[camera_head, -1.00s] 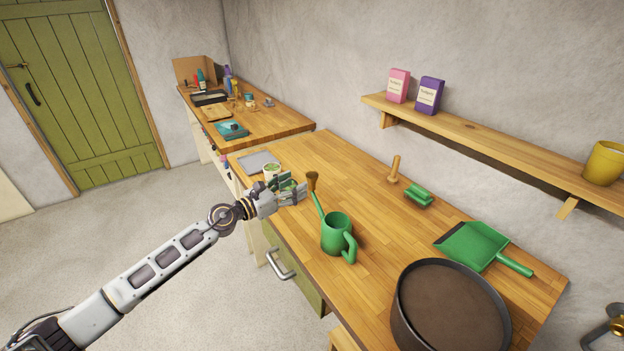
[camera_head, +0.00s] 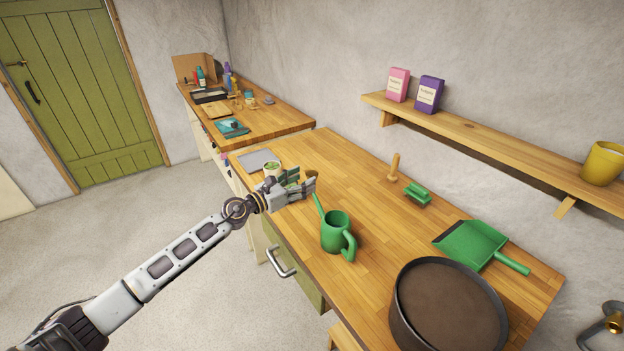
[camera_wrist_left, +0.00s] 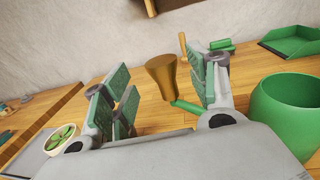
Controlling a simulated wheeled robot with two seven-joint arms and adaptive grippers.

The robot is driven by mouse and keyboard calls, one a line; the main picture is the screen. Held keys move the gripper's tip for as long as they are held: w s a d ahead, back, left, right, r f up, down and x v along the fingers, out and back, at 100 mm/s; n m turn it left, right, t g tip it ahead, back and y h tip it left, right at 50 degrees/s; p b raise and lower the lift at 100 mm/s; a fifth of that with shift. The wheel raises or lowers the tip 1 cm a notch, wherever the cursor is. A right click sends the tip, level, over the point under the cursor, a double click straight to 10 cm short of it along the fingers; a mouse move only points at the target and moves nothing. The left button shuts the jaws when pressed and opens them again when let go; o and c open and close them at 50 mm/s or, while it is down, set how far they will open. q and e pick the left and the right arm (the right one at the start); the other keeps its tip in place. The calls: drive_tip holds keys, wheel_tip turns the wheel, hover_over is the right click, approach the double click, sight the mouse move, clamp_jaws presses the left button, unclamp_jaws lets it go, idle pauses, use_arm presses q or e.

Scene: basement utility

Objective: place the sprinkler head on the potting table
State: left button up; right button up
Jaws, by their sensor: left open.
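The sprinkler head (camera_head: 312,174) is a brown, flared cone at the tip of the green watering can's (camera_head: 336,233) spout. In the head view it is mostly hidden behind my left gripper. In the left wrist view the sprinkler head (camera_wrist_left: 162,75) shows between the spread fingers, wide end up, with the green spout below it. My left gripper (camera_head: 312,187) is open and empty, and I cannot tell whether a finger touches the head. The can stands on the near wooden table (camera_head: 370,220), which looks like the potting table. My right gripper is not seen.
A small potted plant (camera_head: 272,168) and grey sheet (camera_head: 258,160) lie by the gripper. A wooden dibber (camera_head: 394,168), green brush (camera_head: 417,194), dustpan (camera_head: 472,243) and round sieve-like pan (camera_head: 449,308) occupy the right side. The table's middle is clear. A shelf (camera_head: 480,138) runs above.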

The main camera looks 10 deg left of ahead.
sight(312, 173)
use_arm(q)
drive_tip(key=shift+p+x, duration=0.5)
drive_tip(key=shift+x, duration=1.75)
drive_tip(key=shift+s+d, duration=0.1)
drive_tip(key=c, duration=0.9)
